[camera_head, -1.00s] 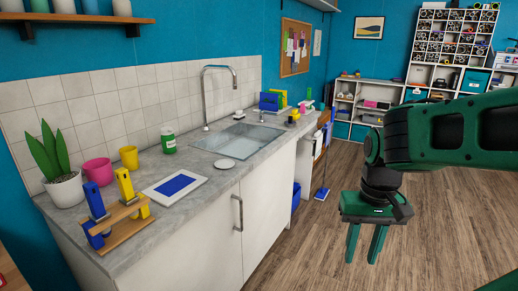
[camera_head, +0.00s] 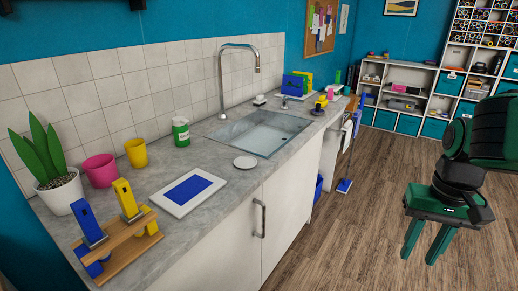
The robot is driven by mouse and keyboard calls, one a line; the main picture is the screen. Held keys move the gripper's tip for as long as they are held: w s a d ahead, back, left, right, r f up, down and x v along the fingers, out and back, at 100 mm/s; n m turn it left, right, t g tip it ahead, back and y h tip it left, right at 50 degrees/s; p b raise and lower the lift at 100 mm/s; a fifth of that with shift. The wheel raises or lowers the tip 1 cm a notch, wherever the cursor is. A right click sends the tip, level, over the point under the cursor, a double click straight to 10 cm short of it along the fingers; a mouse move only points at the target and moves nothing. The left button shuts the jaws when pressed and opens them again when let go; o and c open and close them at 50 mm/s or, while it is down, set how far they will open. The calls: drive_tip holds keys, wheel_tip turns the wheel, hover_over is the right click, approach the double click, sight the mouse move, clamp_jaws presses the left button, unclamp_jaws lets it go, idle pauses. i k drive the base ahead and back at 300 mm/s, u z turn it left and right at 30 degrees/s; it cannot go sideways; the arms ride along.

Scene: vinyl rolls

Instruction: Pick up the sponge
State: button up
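No sponge can be told for sure at this size. A small yellow item (camera_head: 322,101) lies on the counter (camera_head: 225,185) beyond the sink, with dark pieces beside it. A small white and dark item (camera_head: 260,100) sits behind the sink (camera_head: 262,137). Either could be a sponge, but I cannot tell. My gripper (camera_head: 418,260) is at the right of the picture, pointing down over the wood floor. Its two green fingers are apart, with nothing between them. It is clear of the counter and everything on it.
The near counter holds a plant (camera_head: 60,192), a pink pot (camera_head: 100,170), a yellow pot (camera_head: 136,153), a green bottle (camera_head: 181,132), a blue-and-white board (camera_head: 188,191) and a wooden rack (camera_head: 127,247). A tall faucet (camera_head: 221,85) stands behind the sink. Open floor (camera_head: 335,240) lies right of the cabinets.

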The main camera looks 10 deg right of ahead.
sight(324, 103)
drive_tip(key=u, duration=0.05)
drive_tip(key=k, duration=0.5)
drive_tip(key=z, duration=0.8)
drive_tip(key=i, duration=1.05)
drive_tip(key=z, duration=0.6)
drive_tip(key=i, duration=2.3)
drive_tip(key=u, duration=1.2)
drive_tip(key=i, duration=0.85)
drive_tip(key=u, duration=0.5)
